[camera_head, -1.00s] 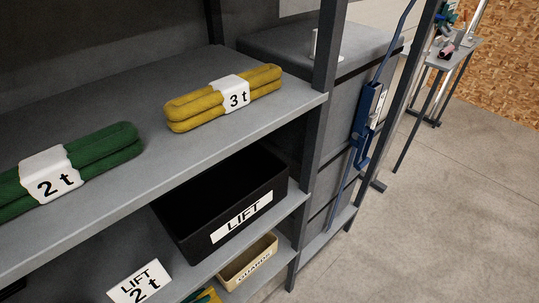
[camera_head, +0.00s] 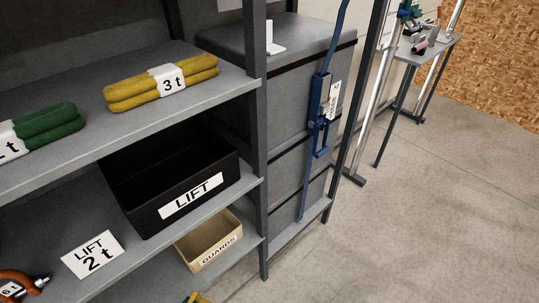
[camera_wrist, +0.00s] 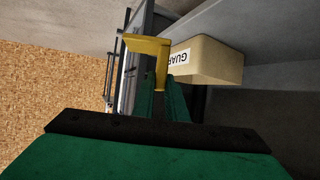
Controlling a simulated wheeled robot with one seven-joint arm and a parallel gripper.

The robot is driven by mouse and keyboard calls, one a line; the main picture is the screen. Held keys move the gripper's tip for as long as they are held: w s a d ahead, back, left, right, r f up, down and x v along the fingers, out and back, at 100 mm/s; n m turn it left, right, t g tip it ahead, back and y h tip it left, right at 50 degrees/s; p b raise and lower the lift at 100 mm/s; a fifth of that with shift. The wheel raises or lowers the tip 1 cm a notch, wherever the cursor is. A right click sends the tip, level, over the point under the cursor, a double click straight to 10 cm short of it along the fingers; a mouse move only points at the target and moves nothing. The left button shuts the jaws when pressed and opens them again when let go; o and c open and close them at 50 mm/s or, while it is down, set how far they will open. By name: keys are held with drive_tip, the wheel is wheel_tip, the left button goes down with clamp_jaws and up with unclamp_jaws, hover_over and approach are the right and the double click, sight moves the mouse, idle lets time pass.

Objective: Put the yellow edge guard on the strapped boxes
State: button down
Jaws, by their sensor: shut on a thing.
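The yellow edge guard (camera_wrist: 158,55) is an L-shaped piece between the green fingers of my gripper (camera_wrist: 163,92) in the wrist view. My gripper is shut on it. In the head view only a small bit of yellow and green shows at the bottom edge (camera_head: 195,298). A stack of dark grey boxes (camera_head: 285,82) stands right of the shelf in the head view. A blue strap with a buckle (camera_head: 322,105) runs down its front right side. The guard is apart from the stack.
The shelf holds a yellow 3 t sling (camera_head: 160,88), a green sling (camera_head: 45,133), a black LIFT bin (camera_head: 180,190) and a tan GUARDS box (camera_head: 212,243), also in the wrist view (camera_wrist: 210,62). A LIFT 2 t sign (camera_head: 92,255) stands left. Floor at right is clear.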

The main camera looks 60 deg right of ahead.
drive_tip(key=w+a+f+n+t+y, duration=0.2)
drive_tip(key=a+f+n+t+y, duration=0.3)
drive_tip(key=a+f+n+y, duration=0.1)
drive_tip(key=w+a+f+n+t+y, duration=0.3)
drive_tip(key=a+f+n+t+y, duration=0.3)
drive_tip(key=n, duration=0.5)
drive_tip(key=a+f, duration=0.2)
drive_tip(key=a, duration=0.1)
drive_tip(key=shift+w+a+f+t+y, duration=0.2)
drive_tip(key=shift+w+t+y, duration=0.1)
drive_tip(key=shift+w, duration=0.05)
